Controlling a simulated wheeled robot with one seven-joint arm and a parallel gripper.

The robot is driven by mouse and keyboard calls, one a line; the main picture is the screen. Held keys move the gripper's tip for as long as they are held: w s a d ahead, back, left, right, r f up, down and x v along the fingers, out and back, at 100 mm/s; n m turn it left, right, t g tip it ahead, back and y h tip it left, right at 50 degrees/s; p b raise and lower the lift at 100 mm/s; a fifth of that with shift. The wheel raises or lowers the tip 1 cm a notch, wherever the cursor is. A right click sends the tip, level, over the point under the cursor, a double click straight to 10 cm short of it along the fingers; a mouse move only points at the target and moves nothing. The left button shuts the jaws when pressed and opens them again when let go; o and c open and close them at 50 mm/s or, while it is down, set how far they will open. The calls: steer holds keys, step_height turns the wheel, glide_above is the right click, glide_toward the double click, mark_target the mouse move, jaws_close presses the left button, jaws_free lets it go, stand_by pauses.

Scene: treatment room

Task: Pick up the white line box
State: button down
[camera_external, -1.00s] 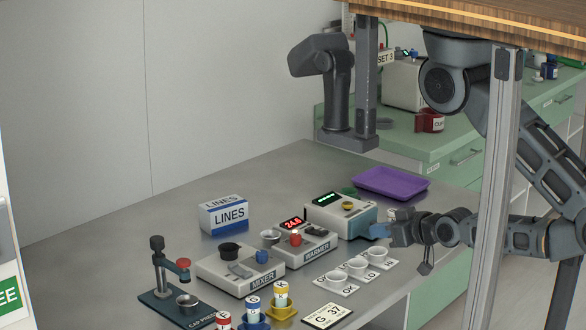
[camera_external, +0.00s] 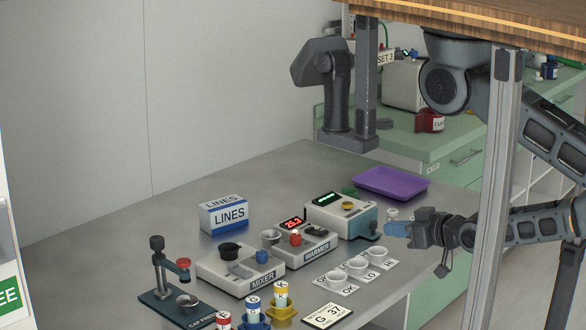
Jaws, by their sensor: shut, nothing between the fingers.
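The white line box (camera_external: 225,214) stands upright on the grey table at the back left, with a blue band and the word LINES on its front and top.
The mixer (camera_external: 240,270), warmer (camera_external: 300,247) and green-display machine (camera_external: 340,212) stand mid-table. A purple tray (camera_external: 392,184) lies behind. White cups (camera_external: 357,266), coloured vials (camera_external: 280,295), a G 37 card (camera_external: 326,315) and a cap press (camera_external: 172,280) are in front. Bare table surrounds the box.

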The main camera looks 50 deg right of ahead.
steer(key=c, duration=1.8)
jaws_free()
steer(key=o, duration=1.7)
